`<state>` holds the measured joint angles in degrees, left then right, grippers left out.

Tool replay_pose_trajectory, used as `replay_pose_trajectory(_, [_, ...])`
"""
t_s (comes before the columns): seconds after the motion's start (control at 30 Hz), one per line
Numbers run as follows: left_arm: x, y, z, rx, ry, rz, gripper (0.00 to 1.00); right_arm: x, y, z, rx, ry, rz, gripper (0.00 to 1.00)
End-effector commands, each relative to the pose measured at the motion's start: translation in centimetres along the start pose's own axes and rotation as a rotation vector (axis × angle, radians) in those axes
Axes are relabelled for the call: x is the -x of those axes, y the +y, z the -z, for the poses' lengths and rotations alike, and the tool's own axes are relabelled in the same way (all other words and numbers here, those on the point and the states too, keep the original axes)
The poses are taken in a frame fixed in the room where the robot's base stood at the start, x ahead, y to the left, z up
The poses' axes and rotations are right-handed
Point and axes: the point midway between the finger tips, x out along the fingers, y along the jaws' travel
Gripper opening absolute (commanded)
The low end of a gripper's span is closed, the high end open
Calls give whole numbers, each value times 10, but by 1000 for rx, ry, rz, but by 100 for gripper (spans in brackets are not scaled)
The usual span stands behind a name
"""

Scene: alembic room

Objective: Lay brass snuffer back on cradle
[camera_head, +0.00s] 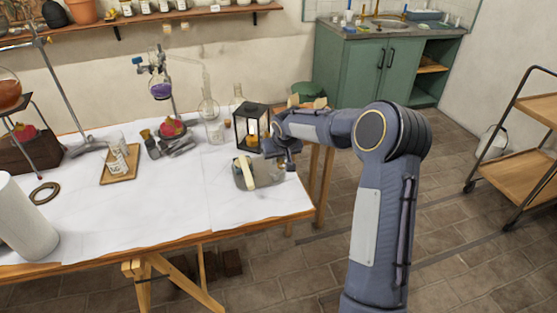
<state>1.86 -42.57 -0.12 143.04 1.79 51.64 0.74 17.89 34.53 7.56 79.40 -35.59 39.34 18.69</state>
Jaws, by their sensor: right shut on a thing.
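My right gripper (283,160) is low over the right end of the white-covered table, just right of and in front of a black lantern. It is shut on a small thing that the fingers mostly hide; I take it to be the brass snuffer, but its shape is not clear. Just left of the gripper, a cream, rounded piece (245,174) stands beside a grey-brown piece (267,174) on the table. I cannot tell whether either is the cradle, or whether the held thing touches them. My left gripper is not in view.
The black lantern (251,128) with a yellow candle stands close behind the gripper. Glass flasks (208,110), a burner stand and a wooden tray (120,166) are farther left. The table's (150,220) front middle is clear. A wooden cart (520,150) stands at right.

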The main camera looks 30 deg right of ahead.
Motion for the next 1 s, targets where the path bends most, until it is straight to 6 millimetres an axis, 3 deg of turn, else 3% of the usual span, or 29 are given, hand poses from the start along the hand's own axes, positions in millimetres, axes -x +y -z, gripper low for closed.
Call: replay_pose_trajectory(1.0, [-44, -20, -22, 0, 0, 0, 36, -69, -1, -34, 2, 0, 0, 0])
